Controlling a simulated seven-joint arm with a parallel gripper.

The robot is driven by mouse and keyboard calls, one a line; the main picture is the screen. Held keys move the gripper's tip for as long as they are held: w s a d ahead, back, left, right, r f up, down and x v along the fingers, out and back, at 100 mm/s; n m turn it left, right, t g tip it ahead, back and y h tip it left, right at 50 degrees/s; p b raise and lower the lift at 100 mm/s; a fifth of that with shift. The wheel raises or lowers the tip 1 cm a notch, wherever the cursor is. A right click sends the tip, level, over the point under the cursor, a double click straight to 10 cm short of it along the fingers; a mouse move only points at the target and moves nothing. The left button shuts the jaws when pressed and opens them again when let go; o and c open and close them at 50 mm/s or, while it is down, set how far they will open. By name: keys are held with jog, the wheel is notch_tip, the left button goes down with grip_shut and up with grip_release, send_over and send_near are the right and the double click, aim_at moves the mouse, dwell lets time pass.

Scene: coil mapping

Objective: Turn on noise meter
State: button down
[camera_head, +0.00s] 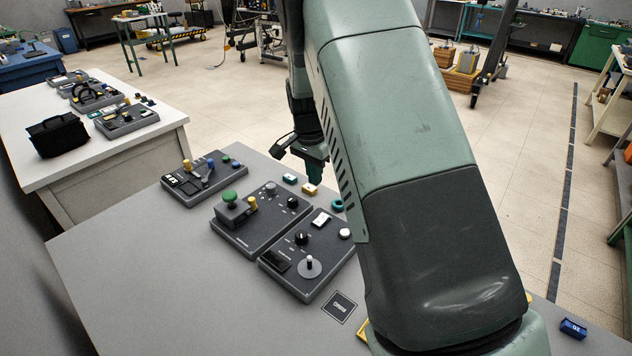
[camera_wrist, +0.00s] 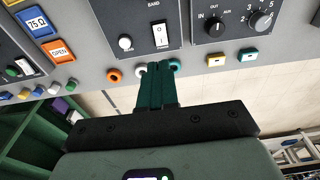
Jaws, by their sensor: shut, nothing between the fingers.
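No label reading noise meter is legible, so I cannot tell which device it is. In the wrist view, my gripper (camera_wrist: 160,68) has its teal fingers together, empty, at the edge of a dark panel (camera_wrist: 188,43). The fingertips are just below a white rocker switch (camera_wrist: 160,35) marked BAND, apart from it or touching the panel edge, I cannot tell. My gripper (camera_head: 316,176) is beyond the panels, partly hidden by my arm.
The middle panel (camera_head: 236,240) has a green button (camera_head: 229,197). A smaller panel (camera_head: 181,191) stands at left. Orange (camera_wrist: 114,75), white (camera_wrist: 141,72) and teal rings (camera_wrist: 175,65), plus yellow (camera_wrist: 216,61) and teal blocks (camera_wrist: 249,55), line the table edge. The near left tabletop is clear.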

aim_at(324, 215)
jog(key=shift+w+d, duration=0.5)
jog(key=shift+f, duration=0.1)
jog(key=f, duration=0.4)
jog(key=w+d+f, duration=0.1)
jog(key=f, duration=0.8)
jog(key=shift+w+d+f, duration=0.25)
jog(key=shift+f, duration=0.05)
